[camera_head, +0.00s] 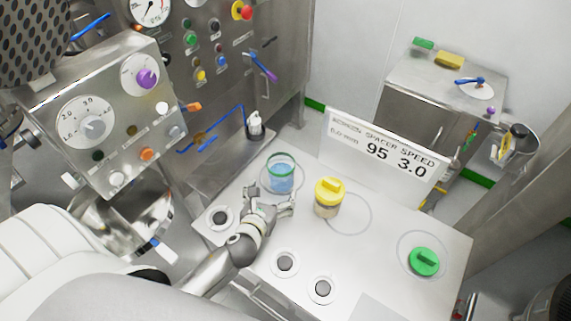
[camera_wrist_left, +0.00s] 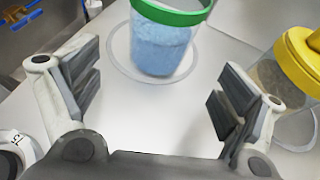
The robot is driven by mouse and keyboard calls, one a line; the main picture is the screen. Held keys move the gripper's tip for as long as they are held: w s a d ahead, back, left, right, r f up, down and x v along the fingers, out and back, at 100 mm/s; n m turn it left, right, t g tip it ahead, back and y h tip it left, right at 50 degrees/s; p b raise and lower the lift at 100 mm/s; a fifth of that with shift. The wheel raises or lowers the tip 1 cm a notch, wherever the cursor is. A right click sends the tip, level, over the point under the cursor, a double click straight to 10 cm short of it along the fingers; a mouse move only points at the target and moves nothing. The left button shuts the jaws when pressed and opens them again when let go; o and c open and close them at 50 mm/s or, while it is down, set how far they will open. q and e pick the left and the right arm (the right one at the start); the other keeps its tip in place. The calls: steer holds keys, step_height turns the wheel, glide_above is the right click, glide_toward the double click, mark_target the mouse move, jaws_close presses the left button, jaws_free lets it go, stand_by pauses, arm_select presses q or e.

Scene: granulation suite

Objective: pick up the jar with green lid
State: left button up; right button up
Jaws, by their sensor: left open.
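A clear jar with a green rim and blue contents (camera_head: 281,178) stands upright on the grey worktop (camera_head: 385,285), inside a ring mark. Its blue body shows at the top of the left wrist view (camera_wrist_left: 163,50). A green knobbed lid (camera_head: 424,261) shows at the worktop's right side; I cannot tell whether a jar is under it. My left gripper (camera_head: 270,199) is open and empty, just on the near side of the blue jar. In the left wrist view its fingers (camera_wrist_left: 157,82) are spread wide, with the jar beyond them. My right gripper is not in view.
A yellow-lidded jar (camera_head: 328,197) stands close to the right of my left gripper. Behind it is a sign (camera_head: 385,153) reading 95 3.0. Round dark-centred fittings (camera_head: 285,262) sit along the front. A control panel (camera_head: 105,115) overhangs at left. The worktop right of centre is mostly clear.

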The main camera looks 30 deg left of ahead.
mark_target(277, 183)
arm_select(q)
steer(key=shift+w, duration=0.4)
steer(key=shift+x, duration=1.15)
steer(key=shift+w+f, duration=0.25)
steer(key=shift+w, duration=0.05)
steer(key=shift+w+a+f+p, duration=0.15)
steer(key=shift+w+p, duration=0.1)
steer(key=shift+w, duration=0.3)
steer(key=shift+w+a+p, duration=0.15)
steer(key=shift+w+p, duration=0.1)
steer(key=shift+w, duration=0.25)
steer(key=shift+x, duration=1.05)
steer(key=shift+w+a+f, duration=0.1)
steer(key=shift+w+f, duration=0.2)
steer(key=shift+w, duration=0.2)
steer(key=shift+s, duration=0.1)
steer(key=shift+c, duration=0.3)
steer(key=c, duration=1.8)
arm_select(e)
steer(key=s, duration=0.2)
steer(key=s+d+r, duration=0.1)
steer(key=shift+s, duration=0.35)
